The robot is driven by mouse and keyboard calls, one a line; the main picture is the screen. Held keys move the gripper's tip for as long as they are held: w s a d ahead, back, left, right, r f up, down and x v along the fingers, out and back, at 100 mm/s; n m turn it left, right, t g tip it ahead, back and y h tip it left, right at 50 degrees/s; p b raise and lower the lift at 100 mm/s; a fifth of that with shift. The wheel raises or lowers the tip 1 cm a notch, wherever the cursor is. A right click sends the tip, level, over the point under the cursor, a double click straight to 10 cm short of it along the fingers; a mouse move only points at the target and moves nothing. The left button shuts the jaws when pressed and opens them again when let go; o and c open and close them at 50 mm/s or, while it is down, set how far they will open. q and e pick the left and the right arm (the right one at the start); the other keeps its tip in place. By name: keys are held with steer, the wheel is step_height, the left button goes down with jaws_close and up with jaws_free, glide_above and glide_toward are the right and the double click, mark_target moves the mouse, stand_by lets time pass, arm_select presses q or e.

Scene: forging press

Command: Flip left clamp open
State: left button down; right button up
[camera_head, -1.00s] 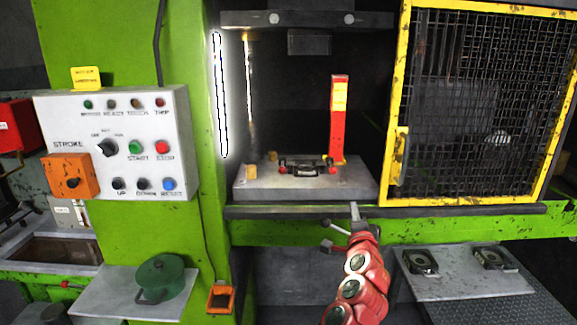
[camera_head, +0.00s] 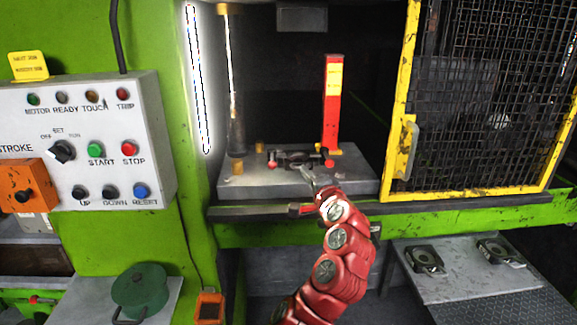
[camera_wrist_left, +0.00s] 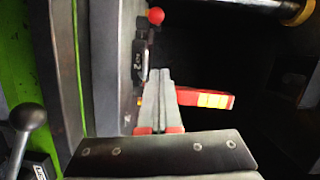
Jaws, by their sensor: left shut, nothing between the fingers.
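The left clamp (camera_head: 272,160) is a small dark lever with a red knob, at the left side of the dark die (camera_head: 295,158) on the press bed. In the left wrist view, which is turned sideways, a red knob (camera_wrist_left: 156,15) shows at the top, beside the die (camera_wrist_left: 138,58). My left gripper (camera_head: 307,172) is shut and empty, pointing at the die from the front, right of the left clamp's knob. Its grey fingers (camera_wrist_left: 158,75) lie together in the wrist view, apart from that knob. My right gripper is not in view.
A red post (camera_head: 333,110) stands behind the die, close to the right clamp's red knob (camera_head: 329,163). A yellow-framed mesh guard (camera_head: 408,100) borders the right side. The control box (camera_head: 90,140) stands left. A black-knobbed lever (camera_wrist_left: 28,117) shows in the wrist view.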

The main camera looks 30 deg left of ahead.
arm_select(q)
steer(key=p+x, duration=0.3)
steer(key=x, duration=0.6)
steer(key=shift+w+a, duration=0.25)
steer(key=shift+a, duration=0.05)
steer(key=shift+s+a+f+p, duration=0.1)
steer(key=shift+s+a+p, duration=0.25)
steer(key=shift+a+p, duration=0.2)
steer(key=shift+s+a+f+p, duration=0.1)
steer(key=shift+s+a+p, duration=0.35)
steer(key=shift+a, duration=0.1)
steer(key=shift+s+a+f, duration=0.1)
steer(key=shift+s+a, duration=0.2)
steer(key=shift+a, duration=0.15)
steer(key=shift+f, duration=0.1)
steer(key=shift+p, duration=0.3)
